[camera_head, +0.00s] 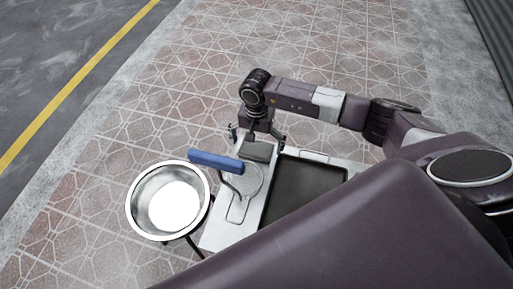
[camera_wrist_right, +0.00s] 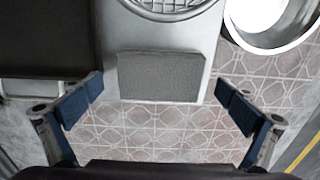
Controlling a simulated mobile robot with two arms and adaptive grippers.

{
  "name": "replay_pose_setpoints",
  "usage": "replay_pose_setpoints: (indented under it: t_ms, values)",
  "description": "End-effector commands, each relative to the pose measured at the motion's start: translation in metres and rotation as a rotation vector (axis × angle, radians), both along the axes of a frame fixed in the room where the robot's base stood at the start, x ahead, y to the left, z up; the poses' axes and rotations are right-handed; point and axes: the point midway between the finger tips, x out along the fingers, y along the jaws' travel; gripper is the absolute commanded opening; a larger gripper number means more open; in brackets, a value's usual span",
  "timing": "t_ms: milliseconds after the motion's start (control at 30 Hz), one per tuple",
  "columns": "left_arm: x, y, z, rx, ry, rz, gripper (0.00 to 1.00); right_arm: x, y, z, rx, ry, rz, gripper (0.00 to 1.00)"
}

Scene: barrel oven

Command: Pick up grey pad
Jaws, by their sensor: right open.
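The grey pad (camera_wrist_right: 160,76) is a flat rectangle lying near the end of a light metal table. It also shows in the head view (camera_head: 257,152), just below my right gripper. My right gripper (camera_wrist_right: 158,106) is open and empty. In the right wrist view its two blue-padded fingers stand wide apart, one on each side of the pad and nearer the camera. In the head view the right gripper (camera_head: 257,136) hangs at the table's far edge, by the pad. I cannot tell its exact height above the pad. My left gripper is not in view.
A dark tray (camera_head: 303,185) lies on the table (camera_head: 218,235) to the right of the pad. A blue-handled tool (camera_head: 216,160) and a round wire rack (camera_head: 247,180) are close to the pad. A metal bowl (camera_head: 136,204) stands on the left. Patterned paving surrounds the table.

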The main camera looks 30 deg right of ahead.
Motion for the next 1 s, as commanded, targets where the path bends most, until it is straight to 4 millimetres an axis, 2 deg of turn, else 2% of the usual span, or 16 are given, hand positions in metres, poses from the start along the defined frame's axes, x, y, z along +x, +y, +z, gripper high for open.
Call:
replay_pose_setpoints:
  t_ms: [100,500,833,1000]
  values:
    - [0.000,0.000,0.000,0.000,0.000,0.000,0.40,0.000,0.000,0.000,0.000,0.000,0.000,0.98]
    - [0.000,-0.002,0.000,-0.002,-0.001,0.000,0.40,0.000,0.000,0.000,0.000,0.000,0.000,0.55]
    - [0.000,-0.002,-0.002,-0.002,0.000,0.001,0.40,0.001,0.000,0.004,0.000,-0.001,0.000,0.55]
    - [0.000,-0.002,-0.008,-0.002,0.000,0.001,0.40,0.002,0.000,0.022,0.001,-0.005,0.002,0.55]
